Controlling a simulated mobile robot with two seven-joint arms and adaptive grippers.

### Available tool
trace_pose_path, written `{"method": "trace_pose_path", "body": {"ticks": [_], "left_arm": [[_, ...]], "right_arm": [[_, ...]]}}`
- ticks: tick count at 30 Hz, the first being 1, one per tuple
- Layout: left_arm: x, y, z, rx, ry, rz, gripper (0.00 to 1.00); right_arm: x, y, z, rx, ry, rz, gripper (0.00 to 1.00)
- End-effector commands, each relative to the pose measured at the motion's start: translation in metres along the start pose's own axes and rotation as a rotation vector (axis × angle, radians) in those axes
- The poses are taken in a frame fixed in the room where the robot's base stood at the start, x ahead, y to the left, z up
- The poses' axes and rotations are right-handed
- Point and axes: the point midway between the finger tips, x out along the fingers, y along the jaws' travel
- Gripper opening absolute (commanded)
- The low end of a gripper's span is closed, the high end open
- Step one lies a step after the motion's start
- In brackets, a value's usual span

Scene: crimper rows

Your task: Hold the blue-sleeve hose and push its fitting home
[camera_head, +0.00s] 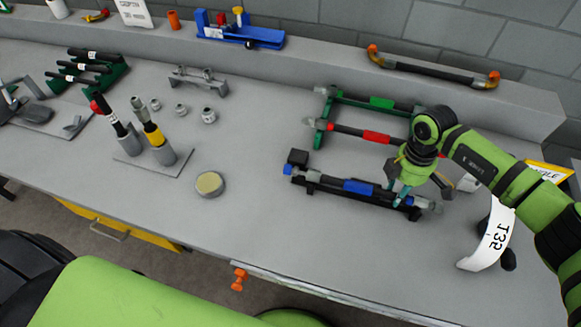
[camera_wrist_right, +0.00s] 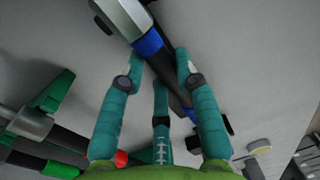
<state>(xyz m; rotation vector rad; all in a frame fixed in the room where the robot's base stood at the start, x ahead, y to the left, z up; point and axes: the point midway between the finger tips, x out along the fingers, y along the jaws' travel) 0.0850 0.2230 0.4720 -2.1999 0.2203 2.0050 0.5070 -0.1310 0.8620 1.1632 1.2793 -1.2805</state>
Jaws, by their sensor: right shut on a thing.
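The blue-sleeve hose (camera_head: 358,186) lies along the front row of a dark rack. Its black body also shows in the right wrist view (camera_wrist_right: 170,80). A grey fitting (camera_head: 424,204) sits at its right end; the fitting fills the top of the wrist view (camera_wrist_right: 125,18), beside a blue band. My right gripper (camera_head: 399,190) is shut on the hose, between the blue sleeve and this fitting. In the wrist view, its teal fingers (camera_wrist_right: 163,66) straddle the black hose. I cannot tell how deeply the fitting is seated. My left gripper is out of view.
A red-sleeve hose (camera_head: 376,136) and a green-sleeve hose (camera_head: 381,102) lie in rows behind. A round tin (camera_head: 210,184) stands on the bench to the left, with bare surface between. A white label (camera_head: 490,242) marked 135 is at the right. A blue tool (camera_head: 240,36) sits on the back ledge.

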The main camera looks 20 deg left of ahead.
Motion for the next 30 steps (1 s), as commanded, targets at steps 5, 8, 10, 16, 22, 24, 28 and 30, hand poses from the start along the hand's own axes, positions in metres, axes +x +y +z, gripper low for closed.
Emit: {"method": "trace_pose_path", "body": {"ticks": [5,8,10,16,22,24,28,30], "left_arm": [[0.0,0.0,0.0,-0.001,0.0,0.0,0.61],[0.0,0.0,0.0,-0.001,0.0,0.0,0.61],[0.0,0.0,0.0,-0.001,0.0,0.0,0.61],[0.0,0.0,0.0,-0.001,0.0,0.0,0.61],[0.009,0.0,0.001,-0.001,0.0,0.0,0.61],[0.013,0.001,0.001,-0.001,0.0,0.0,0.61],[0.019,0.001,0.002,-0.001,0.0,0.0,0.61],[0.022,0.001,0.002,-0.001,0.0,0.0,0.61]], "right_arm": [[0.001,-0.001,0.0,0.0,0.0,-0.002,0.0],[0.001,-0.001,0.0,0.0,0.0,-0.002,0.0],[0.001,-0.001,0.0,0.0,-0.001,-0.002,0.0],[0.0,0.0,-0.001,0.0,0.002,-0.002,0.0],[0.003,0.001,-0.001,0.003,-0.001,-0.051,0.0],[0.003,0.001,-0.001,0.002,-0.002,-0.078,0.0],[0.003,0.0,-0.001,0.0,0.001,-0.127,0.0],[0.003,0.0,-0.001,0.0,-0.001,-0.144,0.0]]}}
